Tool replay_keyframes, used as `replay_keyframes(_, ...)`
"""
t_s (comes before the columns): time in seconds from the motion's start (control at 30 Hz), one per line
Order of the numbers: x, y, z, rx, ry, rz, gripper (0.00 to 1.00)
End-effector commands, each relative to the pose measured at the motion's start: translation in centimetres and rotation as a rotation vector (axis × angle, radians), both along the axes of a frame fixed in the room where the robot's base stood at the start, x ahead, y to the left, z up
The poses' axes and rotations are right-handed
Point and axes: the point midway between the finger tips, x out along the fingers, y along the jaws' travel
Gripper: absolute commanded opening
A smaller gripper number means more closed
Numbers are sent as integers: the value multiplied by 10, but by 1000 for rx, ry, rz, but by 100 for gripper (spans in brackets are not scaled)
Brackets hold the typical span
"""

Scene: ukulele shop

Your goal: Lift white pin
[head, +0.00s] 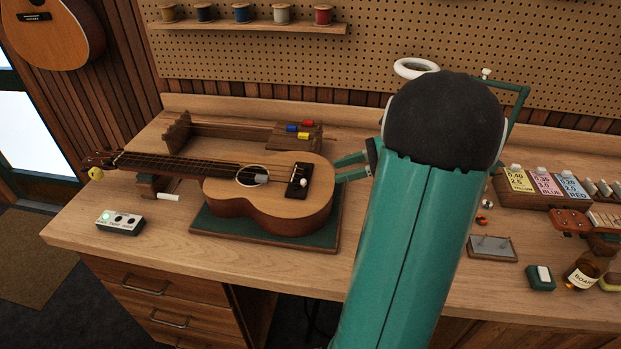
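A ukulele (275,190) with a pale wooden top lies on a green mat (225,235) on the bench, its neck pointing left. A small white pin (303,182) shows at its dark bridge (296,190). My gripper (337,168) is just right of the ukulele body, its two teal fingers pointing left toward the bridge. The fingers are apart with nothing visible between them. The pin is a short way left of the fingertips and apart from them in the picture. My arm hides the bench behind it, and the pin's lower end is hard to make out.
A wooden rack (215,135) stands behind the ukulele, with red, blue and yellow pieces (300,130) at its right. A small control box (120,222) is at front left. Coloured packets (545,182), a grey plate (492,247) and a brown bottle (580,275) occupy the right.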

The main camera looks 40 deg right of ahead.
Motion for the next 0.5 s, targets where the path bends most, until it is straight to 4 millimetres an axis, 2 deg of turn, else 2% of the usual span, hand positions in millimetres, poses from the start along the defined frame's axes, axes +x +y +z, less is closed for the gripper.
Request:
replay_keyframes(0.3, 40, 42, -24, 1, 1, 4, 34)
replay_keyframes(0.5, 55, 55, -32, -1, 1, 3, 34)
